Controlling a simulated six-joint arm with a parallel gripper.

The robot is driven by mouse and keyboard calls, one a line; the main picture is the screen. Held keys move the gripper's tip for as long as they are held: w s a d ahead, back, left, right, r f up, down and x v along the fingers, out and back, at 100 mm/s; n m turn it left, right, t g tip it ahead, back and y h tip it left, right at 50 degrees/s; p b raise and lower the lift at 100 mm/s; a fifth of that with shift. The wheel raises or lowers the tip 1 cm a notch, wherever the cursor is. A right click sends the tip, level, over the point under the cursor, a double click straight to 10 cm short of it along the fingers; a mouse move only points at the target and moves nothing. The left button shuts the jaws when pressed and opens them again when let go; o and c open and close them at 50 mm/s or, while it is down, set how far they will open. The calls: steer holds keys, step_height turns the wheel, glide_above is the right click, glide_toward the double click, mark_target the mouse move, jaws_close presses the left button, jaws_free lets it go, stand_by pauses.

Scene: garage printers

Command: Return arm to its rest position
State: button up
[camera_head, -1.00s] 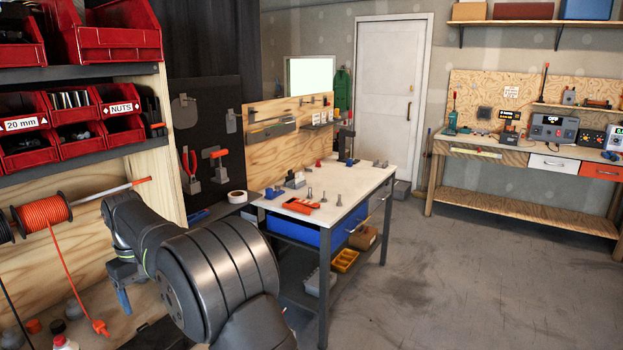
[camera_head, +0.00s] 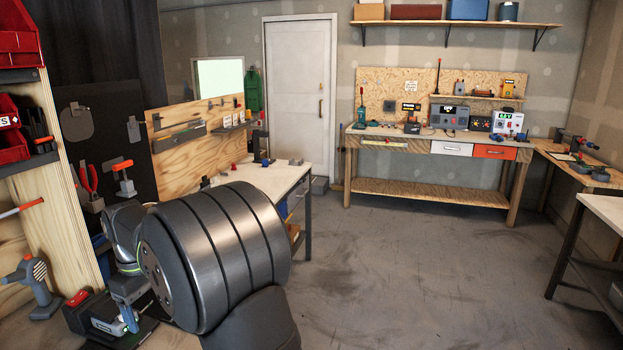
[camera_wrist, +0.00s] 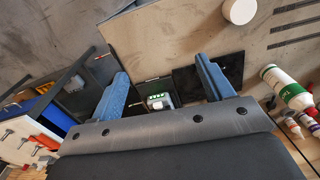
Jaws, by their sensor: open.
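My gripper (camera_wrist: 162,68) is open in the wrist view. Its two blue fingers stand wide apart with nothing held between them. A dark device with a small green-lit face (camera_wrist: 158,101) shows beyond the palm, between the fingers; I cannot tell how far below it is. In the head view my gripper (camera_head: 128,318) is low at the left, partly hidden behind my large dark arm link. One blue finger shows there, beside a black and grey device with a red part (camera_head: 92,314).
A grey drill-like tool (camera_head: 38,285) stands at the lower left, near shelving with red bins (camera_head: 10,128). A workbench (camera_head: 272,184) is partly hidden behind my arm. Another bench (camera_head: 430,192) stands at the back wall. The middle floor is open. White bottles (camera_wrist: 285,88) show in the wrist view.

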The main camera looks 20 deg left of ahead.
steer(key=w+d, duration=0.3)
steer(key=d, duration=0.5)
steer(key=s+a+f, duration=0.3)
steer(key=a+f, duration=0.1)
steer(key=a, duration=0.1)
steer(key=shift+a+f, duration=0.2)
stand_by(2.0)
